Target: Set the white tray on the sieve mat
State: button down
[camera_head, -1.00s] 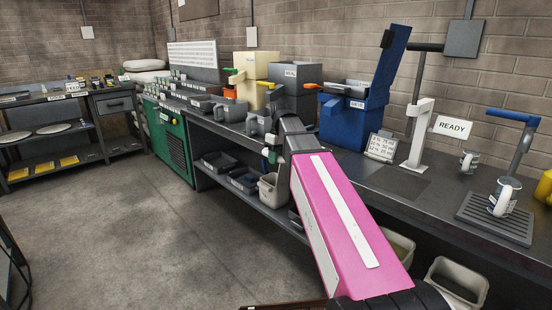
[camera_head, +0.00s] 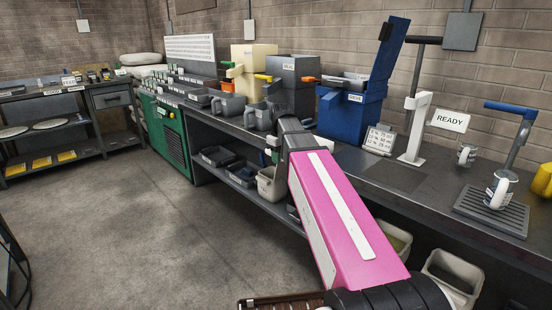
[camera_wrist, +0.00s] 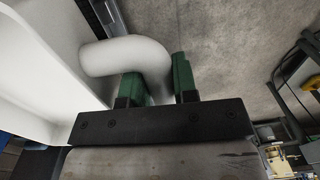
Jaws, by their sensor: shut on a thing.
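My gripper (camera_wrist: 156,70) has green fingers and is shut on a thick, rounded white handle (camera_wrist: 120,56). The handle joins a large white body at the left of the wrist view, which fits the white tray (camera_wrist: 35,65); only part of it shows. In the head view my pink arm reaches to the bench's front edge and hides most of the gripper. A pale container (camera_head: 267,187) shows just below it; I cannot tell whether this is the held tray. A dark flat mat (camera_head: 397,178) lies bare on the bench, possibly the sieve mat.
A blue machine (camera_head: 350,110), a grey bin (camera_head: 292,80) and grey jugs (camera_head: 258,117) stand along the bench. A white stand (camera_head: 416,130) is behind the mat. A mug (camera_head: 500,190) sits on a slatted grate (camera_head: 485,213) at right. The floor (camera_head: 150,230) at left is clear.

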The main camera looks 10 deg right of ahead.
jog(key=shift+w+d, duration=1.45)
jog(key=shift+d, duration=0.5)
jog(key=shift+w+d, duration=1.4)
jog(key=shift+d, duration=0.6)
jog(key=shift+w+d, duration=1.45)
jog(key=shift+d, duration=0.5)
jog(key=shift+f, duration=0.1)
jog(key=shift+f, duration=0.85)
grip_release()
jog(key=shift+r, duration=0.15)
